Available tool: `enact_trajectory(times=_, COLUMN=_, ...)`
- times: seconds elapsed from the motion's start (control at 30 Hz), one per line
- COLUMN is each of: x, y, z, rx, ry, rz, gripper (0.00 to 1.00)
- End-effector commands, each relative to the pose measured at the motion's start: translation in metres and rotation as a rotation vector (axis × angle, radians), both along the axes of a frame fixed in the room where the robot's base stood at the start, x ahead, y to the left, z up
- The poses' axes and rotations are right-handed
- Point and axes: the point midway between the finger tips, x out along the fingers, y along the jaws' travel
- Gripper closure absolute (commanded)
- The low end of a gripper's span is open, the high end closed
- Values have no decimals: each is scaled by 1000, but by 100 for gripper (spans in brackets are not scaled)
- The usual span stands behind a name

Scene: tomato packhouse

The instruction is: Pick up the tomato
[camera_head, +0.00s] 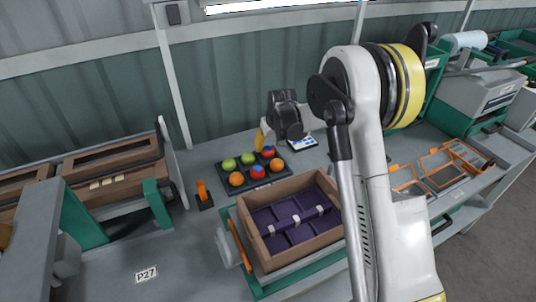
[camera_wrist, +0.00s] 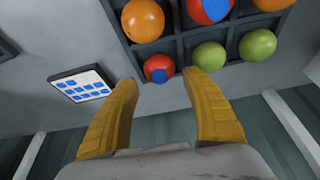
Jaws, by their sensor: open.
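Two red tomatoes with blue patches lie in a dark divided tray (camera_head: 223,176). One red tomato (camera_head: 268,152) is at the tray's back right corner; the other red tomato (camera_head: 257,172) is in the middle of the front row. My gripper (camera_wrist: 162,80) is open and empty, its yellow fingers pointing at the tray. In the wrist view, the back corner tomato (camera_wrist: 159,68) appears between the two fingertips, seemingly just beyond them; I cannot tell whether they touch it. In the head view, my gripper (camera_head: 261,140) is at the back right of the tray, next to this tomato.
Green fruits (camera_head: 229,164) and orange fruits (camera_head: 236,179) share the tray. A small white panel with blue marks (camera_head: 302,142) lies close on the right. A brown crate with purple dividers (camera_head: 259,247) stands in front. A green wall (camera_head: 220,115) rises behind.

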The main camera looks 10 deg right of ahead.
Motion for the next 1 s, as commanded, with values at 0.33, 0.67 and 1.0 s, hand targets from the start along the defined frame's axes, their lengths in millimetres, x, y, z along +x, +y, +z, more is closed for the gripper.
enact_trajectory(times=0.33, x=12, y=2, z=-39, rx=0, ry=0, rz=0, gripper=44)
enact_trajectory(times=0.67, x=12, y=2, z=-38, rx=0, ry=0, rz=0, gripper=70)
enact_trajectory(times=1.0, x=12, y=1, z=-33, rx=0, ry=0, rz=0, gripper=70)
